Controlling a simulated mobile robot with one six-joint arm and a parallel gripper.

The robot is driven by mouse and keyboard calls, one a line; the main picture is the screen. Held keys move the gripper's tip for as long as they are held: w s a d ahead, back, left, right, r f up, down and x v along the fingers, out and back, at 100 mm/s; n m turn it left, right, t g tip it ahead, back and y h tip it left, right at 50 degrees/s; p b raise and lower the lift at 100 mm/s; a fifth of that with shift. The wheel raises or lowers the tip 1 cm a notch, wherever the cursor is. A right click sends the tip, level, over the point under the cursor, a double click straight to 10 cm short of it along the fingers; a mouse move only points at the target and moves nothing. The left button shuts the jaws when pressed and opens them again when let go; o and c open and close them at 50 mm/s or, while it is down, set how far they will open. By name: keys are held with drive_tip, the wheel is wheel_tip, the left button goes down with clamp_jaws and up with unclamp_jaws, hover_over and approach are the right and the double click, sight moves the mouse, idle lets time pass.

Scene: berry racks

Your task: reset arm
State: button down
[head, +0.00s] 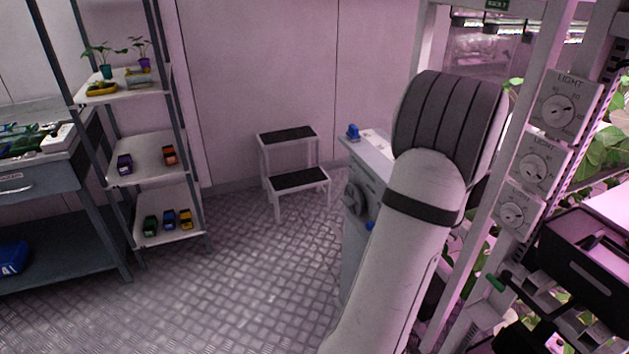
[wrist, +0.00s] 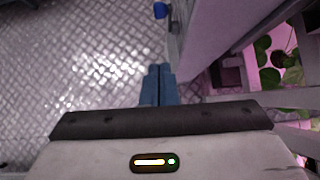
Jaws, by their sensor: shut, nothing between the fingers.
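My arm (head: 408,230) rises from the bottom of the head view and bends at a dark ribbed joint near the light dials. My gripper is not visible in the head view. In the wrist view my gripper (wrist: 159,70) points away over the metal floor. Its two blue-grey fingers lie together with nothing between them. The fingertips are beside a pale upright panel on the right and appear apart from it.
The plant rack with light dials (head: 533,168) stands close on the right, with a black crate (head: 585,255). A grey cabinet (head: 362,215) is behind my arm. A step stool (head: 298,180) and a shelf (head: 150,158) stand further back. The patterned floor (head: 235,290) is clear in the middle.

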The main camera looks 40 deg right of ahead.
drive_tip(key=w+a+r+n+y, duration=0.2)
drive_tip(key=w+a+r+n, duration=0.15)
drive_tip(key=a+n, duration=0.4)
drive_tip(key=w+a+r+n+g+y, duration=0.1)
drive_tip(key=w+a+r+n+y, duration=0.3)
drive_tip(key=a, duration=0.6)
drive_tip(key=w+a+r+n, duration=0.2)
drive_tip(key=w+a+n, duration=0.45)
drive_tip(key=a, duration=0.25)
drive_tip(key=s+a+r+n+g+h, duration=0.1)
drive_tip(key=s+a+r+n+g, duration=0.1)
drive_tip(key=s+a+n, duration=0.3)
drive_tip(key=s+a+r+n+g+h, duration=0.1)
drive_tip(key=s+a+r+n, duration=0.2)
drive_tip(key=a+n, duration=1.1)
drive_tip(key=s+n, duration=0.3)
drive_tip(key=shift+s+a+n+g+h, duration=0.15)
drive_tip(key=shift+a+n+g+h, duration=0.15)
drive_tip(key=shift+n+g, duration=0.1)
